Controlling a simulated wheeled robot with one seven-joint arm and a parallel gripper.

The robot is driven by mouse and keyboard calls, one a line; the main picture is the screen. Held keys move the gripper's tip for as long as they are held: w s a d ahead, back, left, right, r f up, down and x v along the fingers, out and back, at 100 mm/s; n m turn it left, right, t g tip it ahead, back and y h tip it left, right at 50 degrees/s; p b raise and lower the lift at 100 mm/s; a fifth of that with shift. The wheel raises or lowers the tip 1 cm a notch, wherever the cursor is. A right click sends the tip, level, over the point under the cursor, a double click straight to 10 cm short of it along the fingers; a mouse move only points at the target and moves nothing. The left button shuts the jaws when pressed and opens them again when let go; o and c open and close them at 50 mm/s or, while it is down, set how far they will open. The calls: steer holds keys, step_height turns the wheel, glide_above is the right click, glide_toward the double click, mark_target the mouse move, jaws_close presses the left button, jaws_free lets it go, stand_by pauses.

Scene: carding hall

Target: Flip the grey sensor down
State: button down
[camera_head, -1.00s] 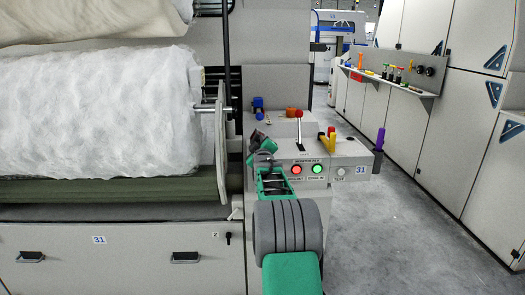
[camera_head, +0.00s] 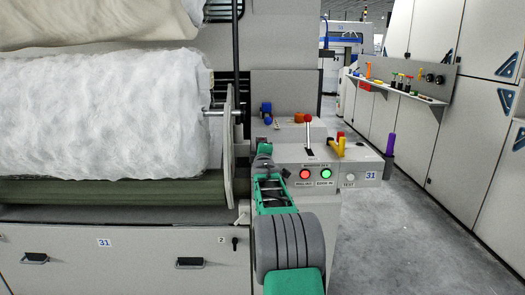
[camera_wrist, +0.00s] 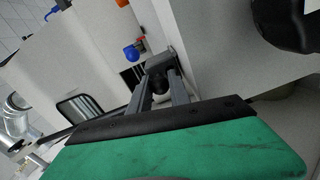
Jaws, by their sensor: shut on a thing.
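The grey sensor (camera_wrist: 159,61) shows in the wrist view as a small dark grey block beside the pale machine wall, with a black round part just below it. My gripper (camera_wrist: 162,82) has its two grey fingers closed in on this part from both sides. In the head view my gripper (camera_head: 264,152) is at the left edge of the control console (camera_head: 325,160), next to the white roll's end plate. There the fingers and arm hide most of the sensor, and its exact tilt cannot be told.
A red-knobbed lever (camera_head: 308,133), yellow handles (camera_head: 339,146) and lit red (camera_head: 305,173) and green (camera_head: 325,174) buttons are close on the right. The white roll (camera_head: 100,115) is left. The aisle floor (camera_head: 420,225) is clear.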

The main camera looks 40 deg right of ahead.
stand_by(0.3)
steer(key=c, duration=1.2)
jaws_free()
steer(key=shift+f, duration=0.1)
